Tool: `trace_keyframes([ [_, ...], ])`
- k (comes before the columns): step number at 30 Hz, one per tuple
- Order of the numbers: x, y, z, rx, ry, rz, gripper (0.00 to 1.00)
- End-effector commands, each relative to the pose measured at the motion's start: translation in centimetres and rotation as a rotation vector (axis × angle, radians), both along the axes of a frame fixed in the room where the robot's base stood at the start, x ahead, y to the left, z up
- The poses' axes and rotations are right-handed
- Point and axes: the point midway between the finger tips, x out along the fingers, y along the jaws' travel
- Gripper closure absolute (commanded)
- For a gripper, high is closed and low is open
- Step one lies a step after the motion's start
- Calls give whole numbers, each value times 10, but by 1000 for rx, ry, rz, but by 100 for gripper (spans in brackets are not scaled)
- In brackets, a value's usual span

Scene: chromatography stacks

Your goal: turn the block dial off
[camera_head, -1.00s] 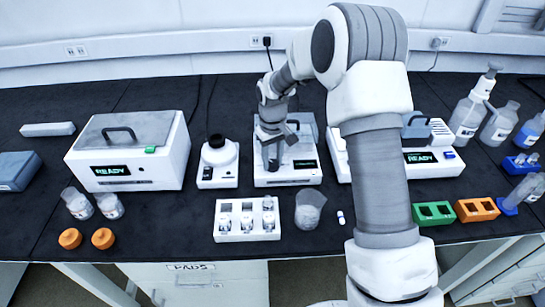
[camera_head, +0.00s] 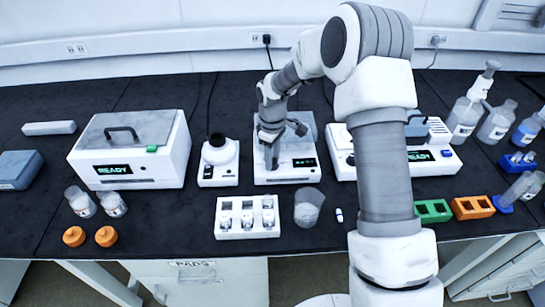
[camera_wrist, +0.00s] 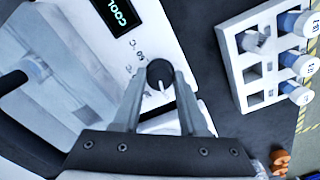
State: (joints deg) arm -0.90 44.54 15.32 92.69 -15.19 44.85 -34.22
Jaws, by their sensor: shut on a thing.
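The block dial (camera_wrist: 160,72) is a small black knob with a white pointer line, on the front of a white block heater (camera_head: 288,176). In the wrist view the pointer points roughly down, towards my gripper's palm. My gripper (camera_wrist: 161,84) is shut on the dial, one finger on each side. In the head view my gripper (camera_head: 271,163) comes down over the unit's front left and hides the dial. The block's display (camera_wrist: 117,14) shows green-white letters starting "COOL"; the rest is cut off.
A white vial rack (camera_head: 248,232) and a glass beaker (camera_head: 308,207) stand just in front of the block unit. A small white device (camera_head: 218,162) is to its left, with a large READY box (camera_head: 130,150) beyond. Another READY unit (camera_head: 425,158) is to the right, partly behind my arm.

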Motion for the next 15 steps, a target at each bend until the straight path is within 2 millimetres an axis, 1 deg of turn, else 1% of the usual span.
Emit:
trace_keyframes([
  [10, 1, 0, 1, 0, -4, 6, 100],
  [11, 1, 0, 1, 0, -4, 6, 55],
  [15, 1, 0, 1, 1, -3, 5, 30],
])
